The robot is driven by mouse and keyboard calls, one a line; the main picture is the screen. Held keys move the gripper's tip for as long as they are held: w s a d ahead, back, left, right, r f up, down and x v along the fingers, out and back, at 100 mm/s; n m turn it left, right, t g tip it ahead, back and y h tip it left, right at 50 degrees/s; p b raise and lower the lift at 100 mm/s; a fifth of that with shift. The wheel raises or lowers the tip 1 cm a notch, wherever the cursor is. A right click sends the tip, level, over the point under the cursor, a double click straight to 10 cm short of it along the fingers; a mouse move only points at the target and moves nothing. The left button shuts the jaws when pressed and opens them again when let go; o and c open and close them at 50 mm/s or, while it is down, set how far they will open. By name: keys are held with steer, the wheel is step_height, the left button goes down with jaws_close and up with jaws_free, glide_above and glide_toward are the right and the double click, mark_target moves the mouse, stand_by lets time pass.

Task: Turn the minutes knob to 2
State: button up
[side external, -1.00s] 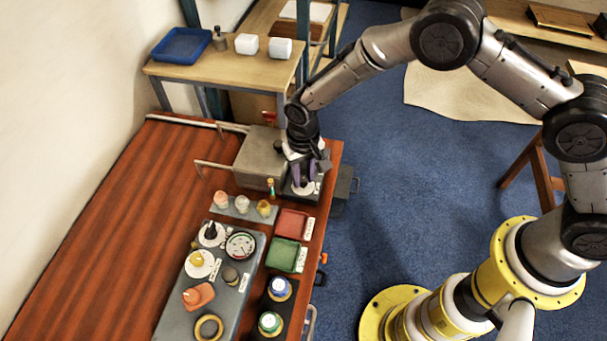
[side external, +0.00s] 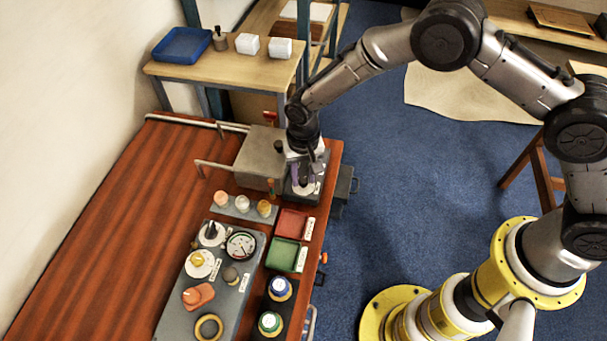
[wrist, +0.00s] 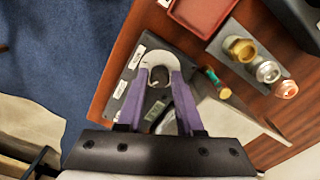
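A dark knob (wrist: 158,75) sits on a pale round dial on a dark panel (wrist: 183,57) near the table edge. The same knob shows small in the side view (side external: 303,183) below my gripper (side external: 302,178). In the wrist view my gripper (wrist: 159,73) has its two purple fingers apart, one on each side of the knob. Pale dial shows between the knob and the fingers, so they look apart from it. A second dark piece (wrist: 155,111) lies farther back between the fingers. The dial's numbers and the knob's pointing direction are too small to read.
A grey metal box (side external: 258,155) stands just left of the panel. Red (side external: 291,222) and green (side external: 284,254) trays lie nearer the front.

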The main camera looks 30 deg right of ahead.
mark_target(304, 179)
steer(key=o, duration=0.3)
step_height(304, 179, up, 14)
steer(key=shift+f, duration=0.1)
stand_by(0.5)
